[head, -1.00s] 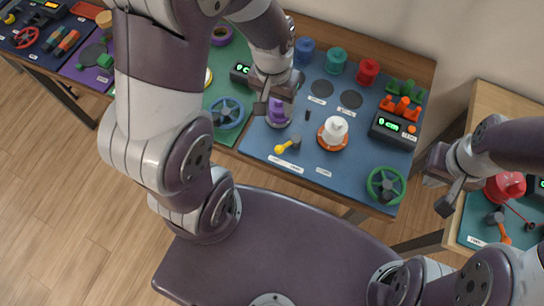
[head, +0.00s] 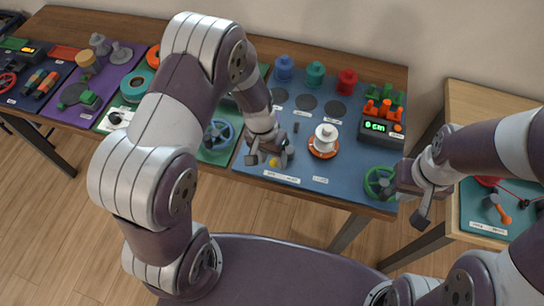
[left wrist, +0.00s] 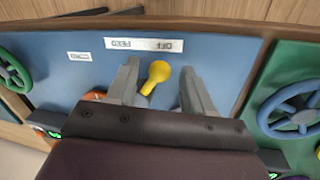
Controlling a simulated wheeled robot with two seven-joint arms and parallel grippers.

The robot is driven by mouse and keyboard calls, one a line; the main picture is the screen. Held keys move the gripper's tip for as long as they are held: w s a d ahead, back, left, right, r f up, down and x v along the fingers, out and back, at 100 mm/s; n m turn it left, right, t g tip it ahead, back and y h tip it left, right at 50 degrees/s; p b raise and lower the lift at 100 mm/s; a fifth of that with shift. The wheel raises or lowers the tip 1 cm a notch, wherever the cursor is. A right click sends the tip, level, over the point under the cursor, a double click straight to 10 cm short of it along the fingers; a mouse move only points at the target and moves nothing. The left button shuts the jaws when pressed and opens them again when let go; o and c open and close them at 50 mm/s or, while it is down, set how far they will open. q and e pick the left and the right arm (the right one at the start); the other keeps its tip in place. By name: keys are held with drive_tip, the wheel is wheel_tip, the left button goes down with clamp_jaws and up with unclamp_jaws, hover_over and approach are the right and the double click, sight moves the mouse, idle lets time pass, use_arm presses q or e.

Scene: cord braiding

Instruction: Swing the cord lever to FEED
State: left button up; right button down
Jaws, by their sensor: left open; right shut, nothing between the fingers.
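The cord lever, a short lever with a yellow knob (left wrist: 158,72), stands on the blue board near its front edge. In the left wrist view the knob is between the two open fingers of my left gripper (left wrist: 159,77), with gaps visible on both sides. It leans up and right, toward the right half of the upside-down OFF/FEED label (left wrist: 145,45), which seems to be the OFF end. In the head view my left gripper (head: 266,157) hides most of the lever; a bit of yellow (head: 274,162) shows. My right gripper (head: 423,208) is shut and empty beside the green handwheel.
A white spool on an orange base (head: 325,141) stands right of the left gripper. The green handwheel (head: 379,183) is at the board's front right corner. A blue handwheel (head: 219,133) lies to the left. A counter box (head: 382,131) stands at the right.

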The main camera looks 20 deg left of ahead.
use_arm(q)
drive_tip(key=shift+w+f, duration=0.15)
drive_tip(key=shift+f, duration=0.05)
drive_tip(key=shift+c, duration=1.2)
clamp_jaws()
